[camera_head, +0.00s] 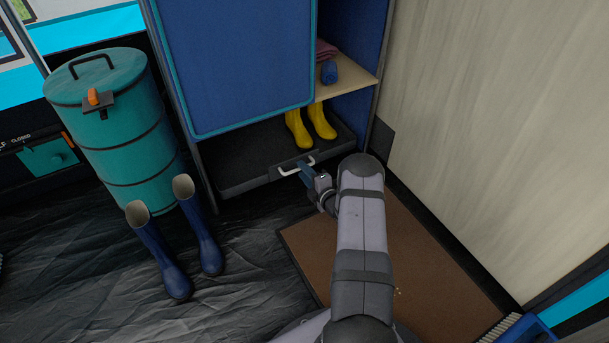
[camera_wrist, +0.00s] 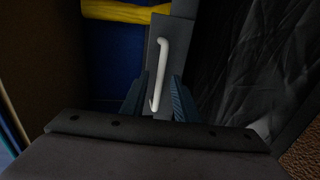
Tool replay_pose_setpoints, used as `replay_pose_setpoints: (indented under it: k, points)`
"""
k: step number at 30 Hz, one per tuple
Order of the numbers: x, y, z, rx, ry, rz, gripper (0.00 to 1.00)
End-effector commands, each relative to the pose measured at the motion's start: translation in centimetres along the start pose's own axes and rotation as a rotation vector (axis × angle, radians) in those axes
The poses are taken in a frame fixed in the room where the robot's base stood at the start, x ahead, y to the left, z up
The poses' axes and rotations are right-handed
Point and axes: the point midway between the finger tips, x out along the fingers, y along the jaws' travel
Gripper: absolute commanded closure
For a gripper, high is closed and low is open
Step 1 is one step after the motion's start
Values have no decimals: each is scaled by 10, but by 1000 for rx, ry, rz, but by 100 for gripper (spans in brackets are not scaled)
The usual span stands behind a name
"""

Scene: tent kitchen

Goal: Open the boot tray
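The boot tray (camera_head: 235,172) is a dark, shallow tray at the bottom of the blue cabinet, with yellow boots (camera_head: 311,126) standing at its right part. Its white bar handle (camera_head: 297,168) is on the tray's front face; it also shows in the wrist view (camera_wrist: 161,68). My gripper (camera_head: 306,172) is at the right end of the handle. In the wrist view my gripper (camera_wrist: 158,98) has its two blue fingers apart, with the handle's near end between them in the picture. I cannot tell whether either finger touches the handle.
The blue cabinet door (camera_head: 245,60) hangs above the tray's left part. Blue boots (camera_head: 165,250) and a teal barrel (camera_head: 130,130) stand at the left. A brown mat (camera_head: 430,245) lies under my arm, beside the right wall. Dark floor in front of the tray is clear.

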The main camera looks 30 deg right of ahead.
Motion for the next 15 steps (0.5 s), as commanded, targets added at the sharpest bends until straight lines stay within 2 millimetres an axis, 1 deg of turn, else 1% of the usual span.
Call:
replay_pose_setpoints:
  k: [6, 7, 10, 11, 15]
  points:
    - [0, 1, 0, 0, -1, 0, 72]
    - [0, 0, 0, 0, -1, 0, 74]
    - [0, 0, 0, 0, -1, 0, 98]
    - [0, 0, 0, 0, -1, 0, 100]
    - [0, 0, 0, 0, -1, 0, 100]
